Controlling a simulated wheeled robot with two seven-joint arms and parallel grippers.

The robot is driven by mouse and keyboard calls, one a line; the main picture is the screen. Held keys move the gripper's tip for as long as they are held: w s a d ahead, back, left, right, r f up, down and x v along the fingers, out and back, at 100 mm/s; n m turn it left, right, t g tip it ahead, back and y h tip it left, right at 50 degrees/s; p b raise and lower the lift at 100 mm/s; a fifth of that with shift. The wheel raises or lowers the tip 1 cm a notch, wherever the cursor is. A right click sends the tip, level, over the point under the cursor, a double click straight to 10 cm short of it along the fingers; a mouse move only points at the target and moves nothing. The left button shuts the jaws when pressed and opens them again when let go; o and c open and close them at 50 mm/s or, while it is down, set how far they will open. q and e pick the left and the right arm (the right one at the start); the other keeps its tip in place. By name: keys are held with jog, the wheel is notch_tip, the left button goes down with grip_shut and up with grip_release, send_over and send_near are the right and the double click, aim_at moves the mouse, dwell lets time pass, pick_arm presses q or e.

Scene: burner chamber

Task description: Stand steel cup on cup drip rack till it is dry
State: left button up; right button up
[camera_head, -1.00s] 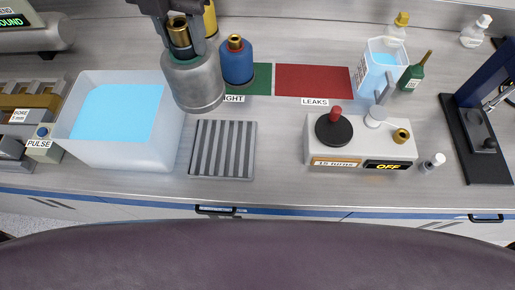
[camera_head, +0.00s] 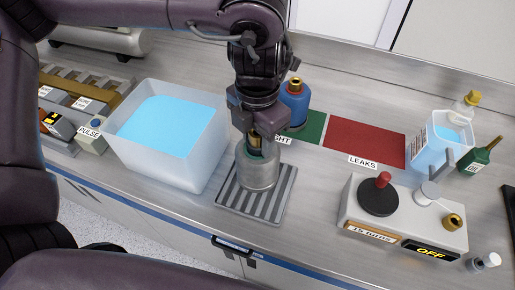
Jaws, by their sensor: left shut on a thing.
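The steel cup (camera_head: 257,172) is a grey metal cylinder with a brass-coloured part showing at its top. My left gripper (camera_head: 255,140) comes down from above and is shut on it. The cup is upright over the back part of the cup drip rack (camera_head: 244,199), a grey slatted plate on the bench. I cannot tell whether the cup's base touches the slats. The cup hides the rack's back middle. My right gripper does not show.
A white tub of blue liquid (camera_head: 205,158) stands close left of the rack. A blue canister (camera_head: 295,108) stands behind, by the green mat (camera_head: 314,127) and red LEAKS mat (camera_head: 367,142). A white device (camera_head: 405,214) with knobs sits to the right.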

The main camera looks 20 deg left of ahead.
pick_arm(q)
notch_tip(320, 180, down, 4)
jog(key=shift+f, duration=0.1)
dwell(0.4)
jog(key=shift+f, duration=0.15)
jog(key=o, duration=1)
notch_tip(320, 180, up, 12)
jog(key=shift+r, duration=0.2)
jog(key=shift+s+f, duration=0.1)
